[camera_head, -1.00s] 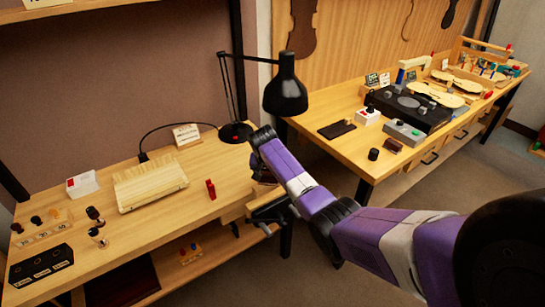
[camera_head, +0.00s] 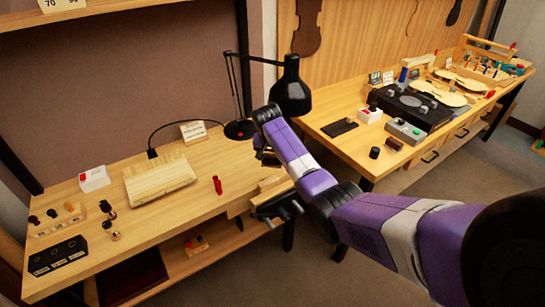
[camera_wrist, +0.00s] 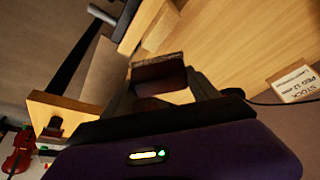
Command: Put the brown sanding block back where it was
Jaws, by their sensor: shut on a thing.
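The brown sanding block (camera_wrist: 158,76), dark reddish brown with a rough greyish edge, is between the fingers of my gripper (camera_wrist: 160,84) in the wrist view. My gripper is shut on it, above or beside the pale wood of the left bench (camera_head: 150,228); I cannot tell whether the block touches anything. In the head view my forearm hides most of my gripper, which is near the bench's right end below the black lamp. A small dark brown block (camera_head: 393,145) lies on the right bench (camera_head: 350,147) beside a black cylinder.
On the left bench are a wooden block-like piece (camera_head: 160,180), a red object (camera_head: 217,185), a lamp (camera_head: 291,95), a sign card (camera_head: 193,131) and a black holed rack (camera_head: 58,257). A vise (camera_head: 278,207) juts from its right end. Its middle front is clear.

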